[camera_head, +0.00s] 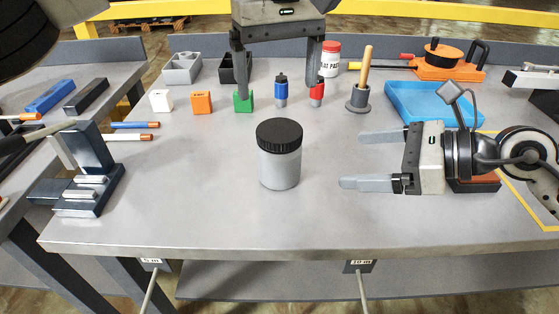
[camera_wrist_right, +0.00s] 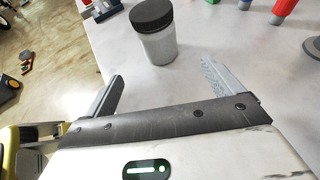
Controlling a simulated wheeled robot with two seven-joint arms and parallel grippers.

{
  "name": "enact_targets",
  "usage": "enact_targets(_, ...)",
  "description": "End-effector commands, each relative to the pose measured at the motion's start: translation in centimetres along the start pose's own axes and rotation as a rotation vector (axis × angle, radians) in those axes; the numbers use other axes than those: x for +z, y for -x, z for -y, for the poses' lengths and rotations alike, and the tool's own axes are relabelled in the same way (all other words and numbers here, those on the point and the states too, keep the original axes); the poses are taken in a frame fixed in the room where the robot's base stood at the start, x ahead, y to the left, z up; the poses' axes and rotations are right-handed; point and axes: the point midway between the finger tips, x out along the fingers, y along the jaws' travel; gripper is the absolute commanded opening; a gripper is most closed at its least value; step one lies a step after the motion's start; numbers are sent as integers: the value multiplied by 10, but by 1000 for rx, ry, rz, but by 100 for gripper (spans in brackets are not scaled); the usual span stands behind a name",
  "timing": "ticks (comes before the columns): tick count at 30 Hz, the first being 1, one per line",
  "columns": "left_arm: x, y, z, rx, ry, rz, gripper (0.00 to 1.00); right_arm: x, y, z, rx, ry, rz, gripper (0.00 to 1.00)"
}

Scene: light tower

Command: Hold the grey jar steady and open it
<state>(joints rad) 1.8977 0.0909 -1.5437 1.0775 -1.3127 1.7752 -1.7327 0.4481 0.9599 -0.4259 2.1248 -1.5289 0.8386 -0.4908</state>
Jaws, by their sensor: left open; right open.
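The grey jar (camera_head: 280,168) stands upright in the middle of the table with its black ribbed lid (camera_head: 279,134) on. My left gripper (camera_head: 277,88) hangs from the top of the head view, open and empty, above the far side of the table beyond the jar. My right gripper (camera_head: 352,160) is to the right of the jar, open and empty, its fingers pointing left at it from a short distance. In the right wrist view the jar (camera_wrist_right: 159,47) stands ahead of the gap between the open fingers (camera_wrist_right: 162,82). Neither gripper touches the jar.
Behind the jar stand white (camera_head: 161,101), orange (camera_head: 201,103) and green (camera_head: 243,101) blocks, blue (camera_head: 281,91) and red (camera_head: 317,92) bottles and a wooden-handled tool (camera_head: 362,80). A blue tray (camera_head: 410,92) lies at right. A dark metal fixture (camera_head: 88,178) stands at left. The table around the jar is clear.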

Motion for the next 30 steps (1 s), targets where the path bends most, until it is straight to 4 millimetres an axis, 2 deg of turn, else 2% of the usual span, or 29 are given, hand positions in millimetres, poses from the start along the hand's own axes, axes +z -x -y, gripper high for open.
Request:
enact_targets(18, 1, 0, -1, 4, 0, 5, 86, 3, -118, -2, 5, -7, 7, 92)
enact_targets(24, 1, 0, -1, 4, 0, 5, 86, 2, -140, -1, 3, -7, 6, 92)
enact_targets(30, 1, 0, -1, 4, 0, 5, 86, 2, -147, -2, 3, -7, 5, 92)
